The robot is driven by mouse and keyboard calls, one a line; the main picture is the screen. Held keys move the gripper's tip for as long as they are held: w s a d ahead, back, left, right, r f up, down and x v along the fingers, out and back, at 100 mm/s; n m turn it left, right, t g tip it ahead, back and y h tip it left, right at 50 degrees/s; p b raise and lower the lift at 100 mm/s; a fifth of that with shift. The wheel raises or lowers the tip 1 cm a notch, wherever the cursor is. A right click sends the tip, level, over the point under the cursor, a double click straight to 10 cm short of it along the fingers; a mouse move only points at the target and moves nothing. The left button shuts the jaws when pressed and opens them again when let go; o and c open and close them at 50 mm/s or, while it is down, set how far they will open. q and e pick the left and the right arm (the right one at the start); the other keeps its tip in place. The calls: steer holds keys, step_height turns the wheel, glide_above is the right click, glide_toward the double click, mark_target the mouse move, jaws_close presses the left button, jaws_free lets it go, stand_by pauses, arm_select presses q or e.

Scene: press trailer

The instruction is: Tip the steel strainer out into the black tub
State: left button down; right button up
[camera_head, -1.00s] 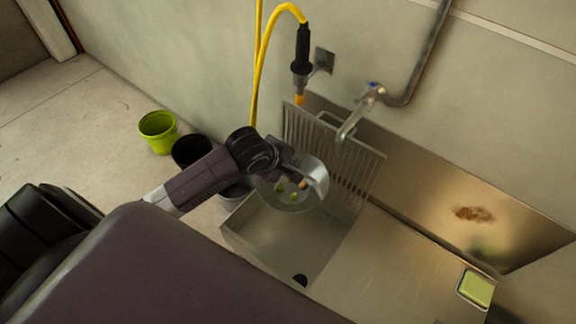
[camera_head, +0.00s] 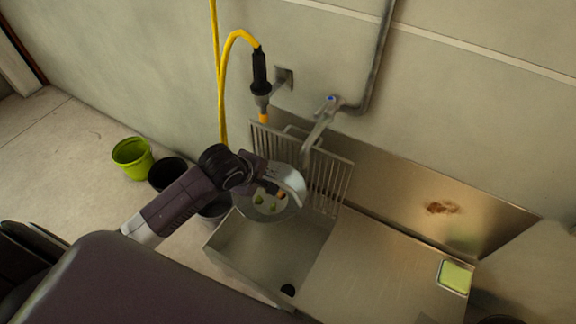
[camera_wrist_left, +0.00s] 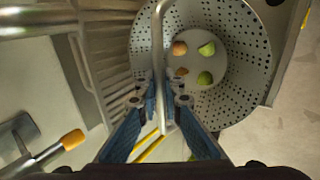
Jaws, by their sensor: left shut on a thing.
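The steel strainer (camera_head: 287,211) hangs over the left end of the sink, its perforated bowl clear in the left wrist view (camera_wrist_left: 238,95). Several green and orange-brown food pieces (camera_wrist_left: 206,49) lie on its bottom. My left gripper (camera_head: 264,184) is shut on the strainer's metal handle; in the left wrist view its fingertips (camera_wrist_left: 160,92) close around the bar. The black tub (camera_head: 166,170) stands on the floor left of the sink, partly hidden by my left arm. My right gripper is not in view.
A lime-green tub (camera_head: 132,158) stands left of the black one. A grey tub (camera_head: 214,209) sits between my arm and the sink (camera_head: 265,250). A slatted rack (camera_head: 325,180), a tap (camera_head: 322,120) and a yellow-hosed sprayer (camera_head: 261,75) are behind the strainer.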

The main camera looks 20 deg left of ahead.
arm_select(q)
step_height(320, 180, up, 5)
steer(key=p, duration=0.5)
steer(key=shift+r, duration=0.2)
steer(key=shift+f, duration=0.1)
